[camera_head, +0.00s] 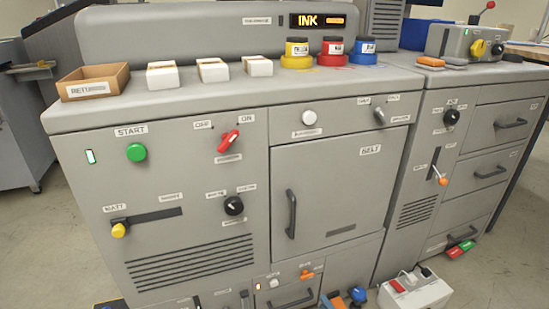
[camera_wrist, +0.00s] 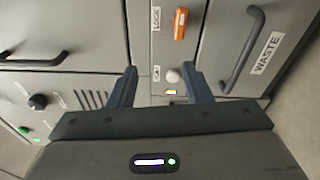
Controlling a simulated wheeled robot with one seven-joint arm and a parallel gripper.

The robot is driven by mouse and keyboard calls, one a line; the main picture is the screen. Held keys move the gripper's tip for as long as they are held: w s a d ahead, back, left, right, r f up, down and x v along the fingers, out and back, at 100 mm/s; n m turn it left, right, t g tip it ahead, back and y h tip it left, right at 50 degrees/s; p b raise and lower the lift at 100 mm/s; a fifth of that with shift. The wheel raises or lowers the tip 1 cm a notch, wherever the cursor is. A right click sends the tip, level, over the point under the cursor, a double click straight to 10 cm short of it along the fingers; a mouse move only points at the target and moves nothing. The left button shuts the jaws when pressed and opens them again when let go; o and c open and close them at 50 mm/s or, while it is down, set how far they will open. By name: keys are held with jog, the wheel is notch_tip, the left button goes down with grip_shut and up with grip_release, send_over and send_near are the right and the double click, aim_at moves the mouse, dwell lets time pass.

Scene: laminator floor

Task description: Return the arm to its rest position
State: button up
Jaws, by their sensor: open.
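My gripper (camera_wrist: 160,75) shows in the wrist view, with its two dark fingers apart and nothing between them. A pale round knob (camera_wrist: 173,76) on the grey machine front lies beyond the gap, near the right fingertip; I cannot tell how far off it is.
The grey machine (camera_head: 200,115) fills the head view. Its BELT door (camera_head: 330,180) is shut. A cardboard tray (camera_head: 93,83), white blocks and ink pots stand on top. A white box (camera_head: 415,292) stands on the floor at right. A WASTE panel handle (camera_wrist: 243,50) sticks out beside my gripper.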

jog(key=s+a+r+n+g+y+p, duration=0.1)
jog(key=s+a+r+n+g+p, duration=0.2)
jog(key=r+n+g, duration=0.55)
jog(key=s+a+r+n+g+y+p, duration=0.2)
jog(key=s+r+n+g+p, duration=0.15)
jog(key=r+n, duration=0.9)
jog(key=s+a+r+n+g+y+p, duration=0.1)
jog(key=s+a+r+n+g+p, duration=0.25)
jog(key=r+n, duration=0.65)
jog(key=s+d+r+n+h+p, duration=0.1)
jog(key=s+r+n+h+p, duration=0.2)
jog(key=r, duration=0.8)
jog(key=s+d+r+n+t+h+p, duration=0.1)
jog(key=s+d+r+n+h+p, duration=0.1)
jog(key=s+r+n+h+p, duration=0.2)
jog(key=s+d+r+n+t+h+p, duration=0.1)
jog(key=s+r+n+h+p, duration=0.3)
jog(key=r+n, duration=0.5)
notch_tip(320, 180, up, 9)
jog(key=shift+s+d+r+h, duration=0.15)
jog(key=shift+s+h, duration=0.35)
jog(key=shift+s, duration=0.45)
jog(key=shift+c, duration=1.4)
